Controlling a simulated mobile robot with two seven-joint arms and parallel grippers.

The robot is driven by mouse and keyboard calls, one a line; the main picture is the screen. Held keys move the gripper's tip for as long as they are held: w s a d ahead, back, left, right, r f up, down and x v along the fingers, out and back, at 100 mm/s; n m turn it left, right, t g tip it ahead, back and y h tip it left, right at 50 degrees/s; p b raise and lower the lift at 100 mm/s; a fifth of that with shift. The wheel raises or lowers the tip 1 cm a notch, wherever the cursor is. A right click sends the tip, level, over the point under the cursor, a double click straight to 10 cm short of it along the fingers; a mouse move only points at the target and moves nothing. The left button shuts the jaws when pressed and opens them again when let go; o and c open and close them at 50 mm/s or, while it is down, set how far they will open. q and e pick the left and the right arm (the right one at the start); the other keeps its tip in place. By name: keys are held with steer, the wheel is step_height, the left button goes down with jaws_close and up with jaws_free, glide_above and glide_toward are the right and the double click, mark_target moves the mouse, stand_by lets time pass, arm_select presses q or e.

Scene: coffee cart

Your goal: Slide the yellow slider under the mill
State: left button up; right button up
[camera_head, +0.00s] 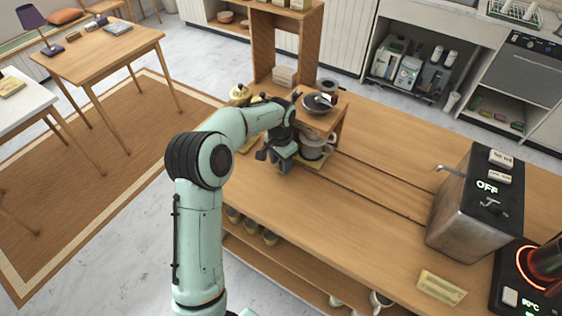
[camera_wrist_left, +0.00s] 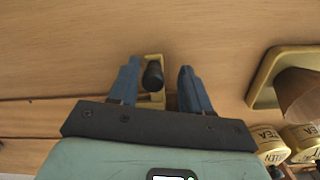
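The mill (camera_head: 319,103), with a dark round top, stands on a small wooden stand at the back of the counter. A grey mug-like vessel (camera_head: 313,147) is under it, above a yellow plate (camera_head: 318,161). My left gripper (camera_head: 285,168) is low over the counter, just left of this vessel. In the left wrist view a narrow yellow piece, apparently the yellow slider (camera_wrist_left: 155,97), carries a black knob (camera_wrist_left: 153,75). The knob lies between the open left fingers (camera_wrist_left: 160,85), with gaps on both sides. The head view hides the knob behind my gripper. My right gripper is not in view.
A yellow-rimmed tray (camera_wrist_left: 262,85) with a brown vessel and yellow tins (camera_wrist_left: 300,138) are right in the left wrist view. A metal machine (camera_head: 475,205) stands at the counter's right. The counter middle (camera_head: 330,220) is clear.

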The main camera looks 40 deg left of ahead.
arm_select(q)
steer(key=shift+d, duration=0.1)
steer(key=shift+r, duration=0.25)
step_height(320, 180, up, 13)
steer(key=p, duration=0.1)
steer(key=shift+p, duration=0.3)
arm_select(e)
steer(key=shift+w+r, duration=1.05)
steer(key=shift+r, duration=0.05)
arm_select(q)
steer(key=shift+s+f, duration=0.1)
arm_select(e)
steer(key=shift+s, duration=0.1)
